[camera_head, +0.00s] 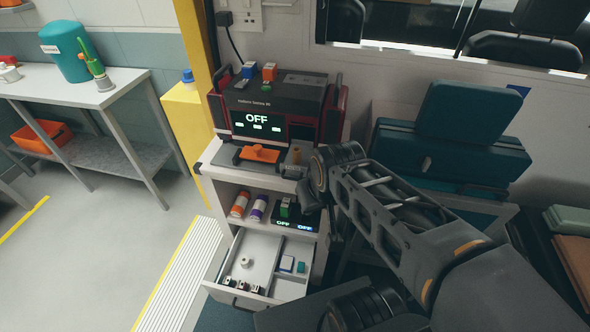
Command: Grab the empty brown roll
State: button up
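A small brown roll (295,156) stands upright at the right end of the cart top, in front of the black and red device. A grey part sits right below it, and I cannot tell whether that is a holder or part of my gripper. My gripper (307,193) is at the end of my arm, close to the cart's front right edge and just below and right of the roll. Its fingers are dark and small, so I cannot make out their opening or any contact with the roll.
The device (270,105) shows "OFF". An orange-handled item (259,153) lies left of the roll. Below are a shelf with rolls (239,204) and an open drawer (232,272) holding small parts. A teal case (445,150) stands right. The floor at left is clear.

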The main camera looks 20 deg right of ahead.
aim_at(296, 150)
jog(key=u, duration=1.6)
jog(key=i, duration=0.35)
jog(key=z, duration=0.2)
